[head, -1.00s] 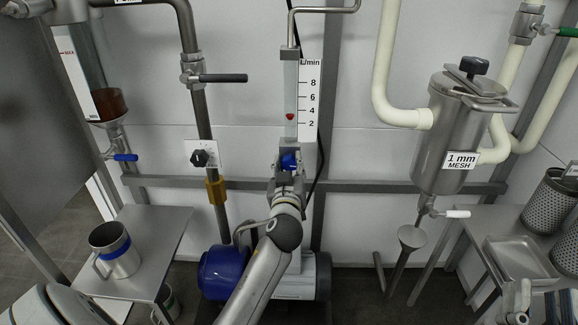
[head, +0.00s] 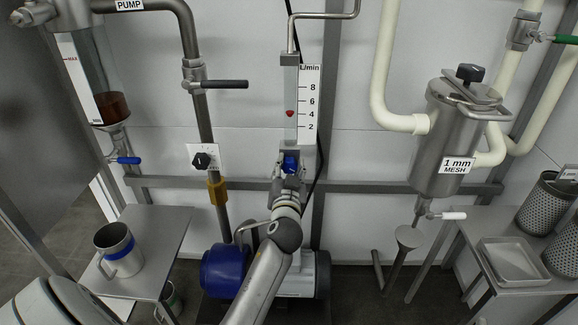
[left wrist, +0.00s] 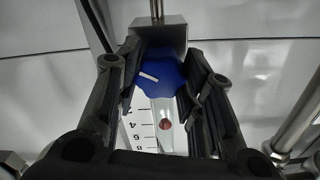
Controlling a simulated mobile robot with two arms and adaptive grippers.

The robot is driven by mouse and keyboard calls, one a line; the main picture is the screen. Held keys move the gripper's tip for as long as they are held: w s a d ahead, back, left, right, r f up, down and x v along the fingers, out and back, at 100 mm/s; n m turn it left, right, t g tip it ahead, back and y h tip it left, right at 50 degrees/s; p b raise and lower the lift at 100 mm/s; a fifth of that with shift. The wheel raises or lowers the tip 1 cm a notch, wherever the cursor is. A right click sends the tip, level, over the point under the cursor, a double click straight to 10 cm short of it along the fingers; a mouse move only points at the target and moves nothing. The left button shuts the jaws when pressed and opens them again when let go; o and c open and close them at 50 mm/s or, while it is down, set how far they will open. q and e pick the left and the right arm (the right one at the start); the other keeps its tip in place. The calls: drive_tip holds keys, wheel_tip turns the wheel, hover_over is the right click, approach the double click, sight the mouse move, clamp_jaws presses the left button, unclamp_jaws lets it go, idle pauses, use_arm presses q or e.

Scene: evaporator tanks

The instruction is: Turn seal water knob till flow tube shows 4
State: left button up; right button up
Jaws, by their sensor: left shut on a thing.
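The blue seal water knob (head: 290,162) sits at the foot of the clear flow tube (head: 290,90). In the left wrist view the knob (left wrist: 160,72) has a white pointer line, tilted. My left gripper (head: 289,172) is shut on the knob, with a black finger on either side of it in the wrist view (left wrist: 158,92). The red float (head: 290,113) is level with the 4 on the L/min scale (head: 309,103). In the wrist view the float (left wrist: 165,125) also lies beside the 4. My right gripper is not in view.
A blue motor (head: 224,271) stands behind my left arm. A black knob on a white plate (head: 202,160) and a pipe with a black-handled valve (head: 222,84) are to the left. A strainer (head: 446,150) hangs at right. Side tables hold a mug (head: 121,254) and a tray (head: 512,262).

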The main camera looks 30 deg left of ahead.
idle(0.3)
use_arm(q)
drive_tip(key=o, duration=1)
drive_tip(key=shift+o, duration=0.2)
drive_tip(key=v, duration=0.7)
drive_tip(key=shift+s, duration=0.25)
drive_tip(key=shift+d, duration=0.15)
